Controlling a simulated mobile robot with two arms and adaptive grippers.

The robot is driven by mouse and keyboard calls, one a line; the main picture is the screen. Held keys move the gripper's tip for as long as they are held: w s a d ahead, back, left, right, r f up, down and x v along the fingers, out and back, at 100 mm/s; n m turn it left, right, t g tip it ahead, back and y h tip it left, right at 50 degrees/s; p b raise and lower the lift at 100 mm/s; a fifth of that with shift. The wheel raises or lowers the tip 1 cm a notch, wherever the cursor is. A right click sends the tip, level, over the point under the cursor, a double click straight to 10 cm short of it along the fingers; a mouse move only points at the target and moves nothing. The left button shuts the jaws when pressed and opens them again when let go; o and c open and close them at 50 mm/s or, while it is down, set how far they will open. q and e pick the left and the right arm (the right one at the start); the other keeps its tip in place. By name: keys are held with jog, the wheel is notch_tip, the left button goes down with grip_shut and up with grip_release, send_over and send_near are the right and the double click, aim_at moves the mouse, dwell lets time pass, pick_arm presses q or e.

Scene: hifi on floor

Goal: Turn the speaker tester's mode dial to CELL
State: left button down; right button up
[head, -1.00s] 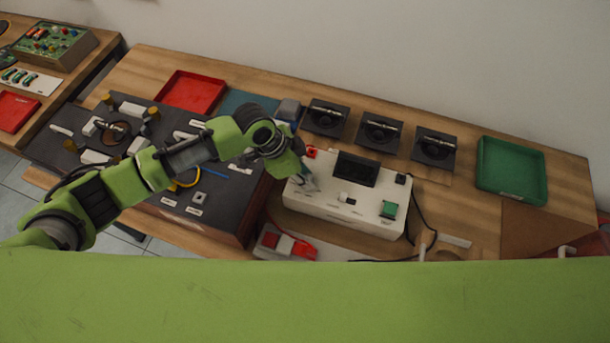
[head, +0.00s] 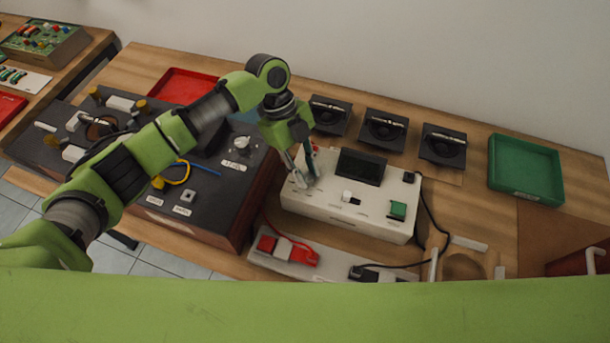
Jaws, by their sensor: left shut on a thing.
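The speaker tester (head: 345,218) is a white box with a dark screen (head: 361,167) on its top. A small white knob (head: 347,196) and a green square part (head: 397,210) also show on its top. My left gripper (head: 309,182) points down at the left part of the tester's top, left of the screen. Its fingers are shut on what appears to be the mode dial, which they hide. I cannot read the dial's setting or the CELL label. My right gripper is not in view.
A dark console (head: 205,205) stands left of the tester. Several black speakers (head: 383,131) line the back, beside a green tray (head: 526,168). A red tray (head: 184,86) lies at the back left. A strip with a red plug (head: 300,252) and cables lies in front.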

pick_arm(q)
jog(key=shift+w+d+m+g+y+b, duration=0.1)
jog(key=shift+m+g+y+b, duration=0.2)
jog(key=shift+m+b, duration=0.65)
jog(key=shift+d+m+g+y+b, duration=0.15)
jog(key=shift+m+y+b, duration=0.35)
jog(key=shift+m, duration=0.85)
jog(key=shift+a, duration=0.15)
jog(key=c, duration=1.8)
grip_release()
jog(key=shift+o, duration=0.2)
jog(key=shift+r, duration=0.1)
jog(key=v, duration=1.2)
